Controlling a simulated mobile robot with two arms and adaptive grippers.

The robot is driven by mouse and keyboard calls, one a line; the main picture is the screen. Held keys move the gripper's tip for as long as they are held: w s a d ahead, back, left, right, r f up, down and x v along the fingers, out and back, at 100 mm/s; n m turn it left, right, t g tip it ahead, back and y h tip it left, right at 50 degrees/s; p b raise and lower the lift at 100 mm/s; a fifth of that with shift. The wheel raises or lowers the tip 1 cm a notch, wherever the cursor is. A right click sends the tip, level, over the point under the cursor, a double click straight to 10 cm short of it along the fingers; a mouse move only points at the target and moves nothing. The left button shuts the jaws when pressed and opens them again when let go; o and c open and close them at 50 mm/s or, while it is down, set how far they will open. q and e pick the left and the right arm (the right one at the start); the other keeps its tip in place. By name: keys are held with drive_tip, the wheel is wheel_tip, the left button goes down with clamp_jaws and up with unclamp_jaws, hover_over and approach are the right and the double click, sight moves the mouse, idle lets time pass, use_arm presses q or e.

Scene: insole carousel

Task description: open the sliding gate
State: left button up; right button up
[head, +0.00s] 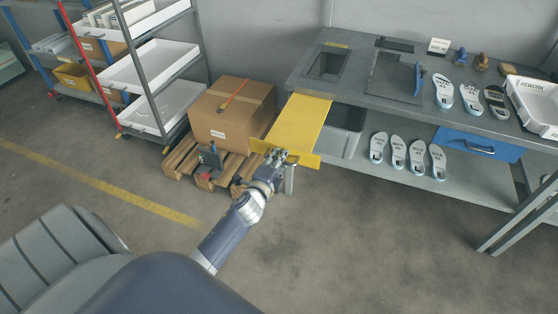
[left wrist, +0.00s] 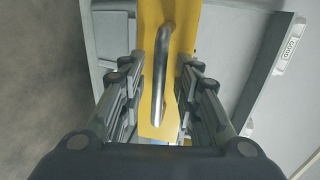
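The sliding gate is a yellow panel (head: 300,122) at the left end of the grey workbench, beside the cardboard box. In the left wrist view the yellow panel (left wrist: 182,45) carries a curved metal handle (left wrist: 161,70). My left gripper (head: 277,155) is at the panel's near end. In the left wrist view its fingers (left wrist: 160,70) are apart, one on each side of the handle, with gaps visible between them and the bar. Nothing is gripped. My right gripper is not in view.
A cardboard box (head: 232,112) stands on a wooden pallet (head: 182,160) left of the gate. A grey bin (head: 343,132) is under the bench (head: 345,83). Several insoles lie on the bench and lower shelf (head: 462,177). A shelf cart (head: 150,65) stands behind. The floor in front is clear.

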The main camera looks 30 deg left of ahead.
use_arm(q)
drive_tip(key=v, duration=1.2)
idle(0.5)
drive_tip(key=s+d+f+n+g+h, duration=0.1)
drive_tip(key=s+d+f+n+g, duration=0.3)
drive_tip(key=f, duration=0.7)
drive_tip(key=s+d+f+n+g+h, duration=0.1)
drive_tip(key=s+f, duration=0.5)
drive_tip(key=f, duration=0.4)
drive_tip(key=s+d+f+n+g+h, duration=0.1)
drive_tip(key=s+d+f+n+g, duration=0.2)
drive_tip(key=f, duration=0.8)
drive_tip(key=s+d+f+n+g, duration=0.1)
drive_tip(key=s+f, duration=0.3)
drive_tip(key=s, duration=0.5)
drive_tip(key=s+d+f+n+g, duration=0.1)
drive_tip(key=s+f+n+g, duration=0.1)
drive_tip(key=s+f, duration=0.3)
drive_tip(key=s+d+f+n+g, duration=0.1)
drive_tip(key=s+f+g, duration=0.2)
drive_tip(key=s, duration=0.9)
drive_tip(key=shift+s+f+n+h, duration=0.35)
drive_tip(key=shift+f+n+h, duration=0.05)
drive_tip(key=shift+f, duration=0.4)
